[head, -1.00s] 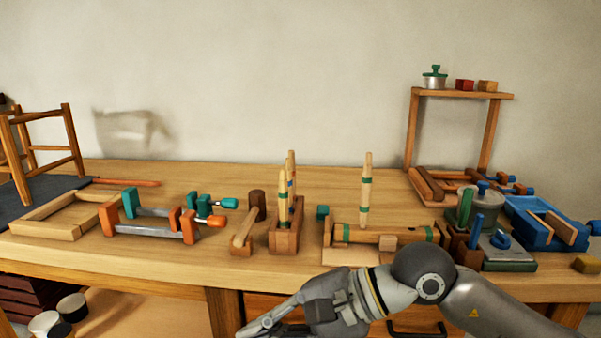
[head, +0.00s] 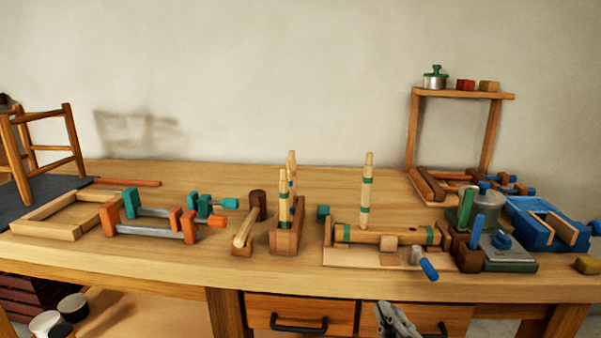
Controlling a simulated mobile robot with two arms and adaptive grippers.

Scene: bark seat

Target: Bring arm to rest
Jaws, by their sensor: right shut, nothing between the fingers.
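My right gripper (head: 398,322) shows at the bottom edge of the head view, right of centre, in front of the drawers and below the table's front edge. Its grey fingers are together with nothing between them. Most of my right arm is out of the picture. My left gripper is not in view. The wooden workbench (head: 170,258) spans the view, and the gripper is apart from everything on it.
On the bench stand a small chair frame (head: 72,140), orange and teal clamps (head: 150,232), a peg block (head: 285,240), a wooden roller (head: 375,236), a blue tray (head: 530,238) and a shelf (head: 460,93). A drawer handle (head: 298,329) sticks out below.

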